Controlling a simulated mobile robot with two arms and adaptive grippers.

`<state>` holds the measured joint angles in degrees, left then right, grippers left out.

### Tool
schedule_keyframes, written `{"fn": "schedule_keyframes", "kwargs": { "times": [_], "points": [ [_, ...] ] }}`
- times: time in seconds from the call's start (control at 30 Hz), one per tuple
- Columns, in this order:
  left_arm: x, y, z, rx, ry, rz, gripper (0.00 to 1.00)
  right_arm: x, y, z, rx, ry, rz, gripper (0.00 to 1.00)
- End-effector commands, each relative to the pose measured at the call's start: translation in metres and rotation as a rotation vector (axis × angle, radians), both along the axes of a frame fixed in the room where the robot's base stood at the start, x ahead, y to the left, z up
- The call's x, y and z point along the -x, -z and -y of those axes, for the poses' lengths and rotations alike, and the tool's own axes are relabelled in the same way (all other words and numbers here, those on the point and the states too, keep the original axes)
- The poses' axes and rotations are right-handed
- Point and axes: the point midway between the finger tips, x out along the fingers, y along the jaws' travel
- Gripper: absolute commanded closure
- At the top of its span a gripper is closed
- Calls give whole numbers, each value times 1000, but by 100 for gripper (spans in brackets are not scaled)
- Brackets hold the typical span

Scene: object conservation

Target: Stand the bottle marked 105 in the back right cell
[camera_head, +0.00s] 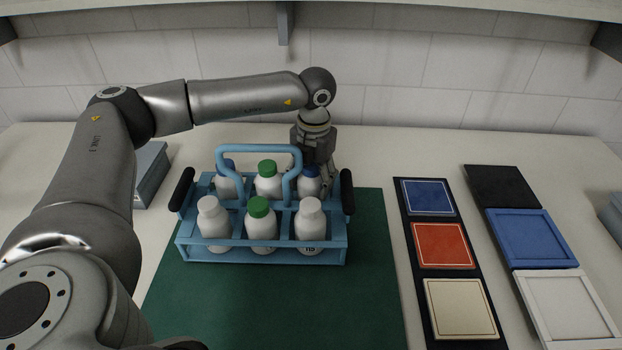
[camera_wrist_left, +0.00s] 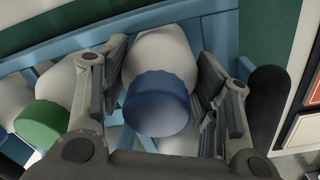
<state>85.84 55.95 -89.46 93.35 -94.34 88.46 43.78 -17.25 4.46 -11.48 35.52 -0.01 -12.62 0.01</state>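The pale blue carrier (camera_head: 190,250) stands on the green mat with bottles in its front and back cells. A white bottle with a blue cap (camera_head: 311,172) is in the back right cell. It shows in the left wrist view (camera_wrist_left: 158,103), between the two fingers of my left gripper (camera_wrist_left: 165,85). In the head view this gripper (camera_head: 322,180) points down at that bottle. The fingers stand close to its sides; contact is unclear. No number shows on it. The front right white-capped bottle (camera_head: 309,222) has a label, partly legible. My right gripper is not in view.
Green-capped bottles stand in the back middle (camera_head: 268,178) and front middle cells (camera_head: 260,225). The carrier's handle (camera_head: 257,149) arches over it, and a black grip (camera_head: 347,192) is on its right side. Coloured panels (camera_head: 443,245) lie right. The mat's front (camera_head: 280,310) is clear.

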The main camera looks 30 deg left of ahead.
Motion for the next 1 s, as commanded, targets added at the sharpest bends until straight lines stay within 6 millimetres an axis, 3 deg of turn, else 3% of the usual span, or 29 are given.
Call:
{"fn": "schedule_keyframes", "kwargs": {
  "times": [0.4,0.57,0.67,1.0],
  "points": [
    [2,3,0,-2,2,-10,36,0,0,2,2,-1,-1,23],
    [2,-7,0,-2,2,-7,36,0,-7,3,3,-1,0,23],
    [1,-21,1,-1,2,-3,36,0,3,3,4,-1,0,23],
    [0,-95,4,-1,2,-3,36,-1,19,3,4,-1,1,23]
  ]
}}
